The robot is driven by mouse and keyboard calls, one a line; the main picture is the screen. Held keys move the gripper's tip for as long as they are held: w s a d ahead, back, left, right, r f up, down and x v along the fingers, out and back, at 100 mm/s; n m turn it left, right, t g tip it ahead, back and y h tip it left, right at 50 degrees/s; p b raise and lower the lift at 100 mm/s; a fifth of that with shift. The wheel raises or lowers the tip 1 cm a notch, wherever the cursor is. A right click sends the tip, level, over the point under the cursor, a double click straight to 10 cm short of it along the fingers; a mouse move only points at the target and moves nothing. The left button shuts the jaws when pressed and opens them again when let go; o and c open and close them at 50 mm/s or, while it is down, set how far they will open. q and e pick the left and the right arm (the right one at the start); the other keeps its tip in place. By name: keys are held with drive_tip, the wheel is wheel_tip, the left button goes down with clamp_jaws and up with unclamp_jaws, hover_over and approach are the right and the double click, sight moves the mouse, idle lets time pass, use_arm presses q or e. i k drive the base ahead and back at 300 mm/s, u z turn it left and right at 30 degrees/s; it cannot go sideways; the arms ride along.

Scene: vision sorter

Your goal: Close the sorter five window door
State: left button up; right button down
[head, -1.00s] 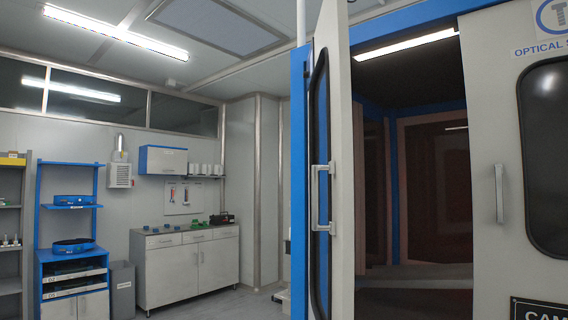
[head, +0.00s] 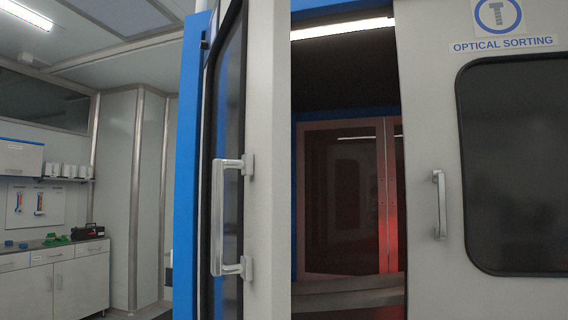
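The sorter's window door (head: 268,200) is a light grey panel with a dark window, standing swung open at the left of the opening and seen nearly edge-on. Its metal bar handle (head: 217,218) is on the face toward the left. The dark sorter interior (head: 340,200) shows through the gap, with reddish framed panels and a lit strip at the top. To the right is another grey door (head: 430,90) with a dark rounded window and an upright handle (head: 439,204); it appears shut. Neither of my grippers is in view.
A blue frame post (head: 188,180) stands left of the open door. A grey cabinet (head: 60,280) with small items on top stands at the far left, under a wall cupboard (head: 20,157). The floor close to me is out of view.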

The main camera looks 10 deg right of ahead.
sight(244, 217)
drive_tip(key=z, duration=2.7)
drive_tip(key=k, duration=0.75)
drive_tip(key=u, duration=1.65)
